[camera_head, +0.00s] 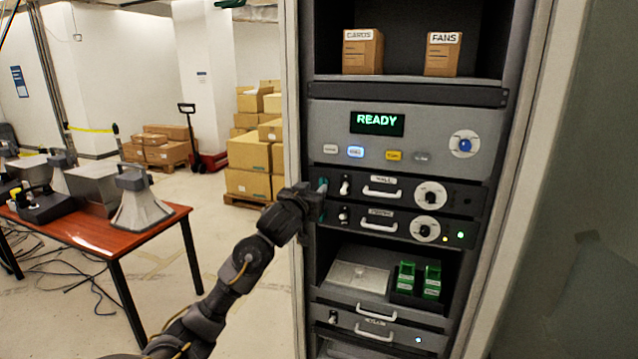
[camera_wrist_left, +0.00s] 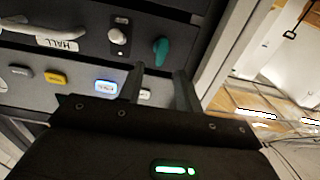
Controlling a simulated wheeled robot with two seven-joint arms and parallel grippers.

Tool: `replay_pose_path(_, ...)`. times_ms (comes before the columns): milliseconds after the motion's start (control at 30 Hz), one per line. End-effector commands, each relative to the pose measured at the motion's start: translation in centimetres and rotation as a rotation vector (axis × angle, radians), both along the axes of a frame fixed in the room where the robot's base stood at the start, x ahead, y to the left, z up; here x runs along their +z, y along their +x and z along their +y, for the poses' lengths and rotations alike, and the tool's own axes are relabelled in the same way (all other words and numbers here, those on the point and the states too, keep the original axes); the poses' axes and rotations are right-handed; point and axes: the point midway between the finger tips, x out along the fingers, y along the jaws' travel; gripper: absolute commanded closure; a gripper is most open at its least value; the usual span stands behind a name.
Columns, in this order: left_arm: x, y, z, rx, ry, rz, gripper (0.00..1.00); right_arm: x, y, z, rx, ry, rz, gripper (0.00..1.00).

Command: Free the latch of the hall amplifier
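The hall amplifier (camera_head: 397,191) is a black rack unit with a HALL label, a white handle and a round dial, pushed into the rack. Its latch (camera_head: 322,185) is a small teal lever at the unit's left end. In the left wrist view the teal latch (camera_wrist_left: 161,48) is tilted, beside a white toggle switch (camera_wrist_left: 117,36). My left gripper (camera_head: 310,197) is at the rack's left edge by the latch. In the wrist view its two fingers (camera_wrist_left: 159,76) are apart, with the latch just past their tips; I cannot tell whether they touch it. My right gripper is not in view.
A similar unit (camera_head: 383,225) sits directly below. Above is a panel (camera_head: 437,140) with a green READY display and several buttons. Green modules (camera_head: 405,278) stand in a lower bay. A red-brown table (camera_head: 90,228) with loudspeakers stands left; cartons (camera_head: 248,155) are stacked behind.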

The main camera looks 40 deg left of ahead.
Motion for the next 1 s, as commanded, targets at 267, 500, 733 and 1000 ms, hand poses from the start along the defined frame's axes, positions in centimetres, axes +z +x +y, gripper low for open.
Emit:
replay_pose_path(267, 0.2, 3.6, 1.2, 0.000, -0.002, 0.002, 0.65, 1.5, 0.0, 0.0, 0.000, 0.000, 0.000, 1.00)
replay_pose_path(500, 0.0, 4.3, 1.5, 0.000, -0.001, 0.000, 0.65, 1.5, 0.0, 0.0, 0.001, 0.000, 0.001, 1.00)
replay_pose_path(733, 0.0, 4.2, 1.5, 0.000, 0.000, 0.000, 0.75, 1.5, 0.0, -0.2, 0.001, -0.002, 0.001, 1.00)
replay_pose_path(1000, 0.0, 4.2, 1.5, 0.000, 0.000, 0.000, 1.00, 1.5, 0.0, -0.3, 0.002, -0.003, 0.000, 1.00)
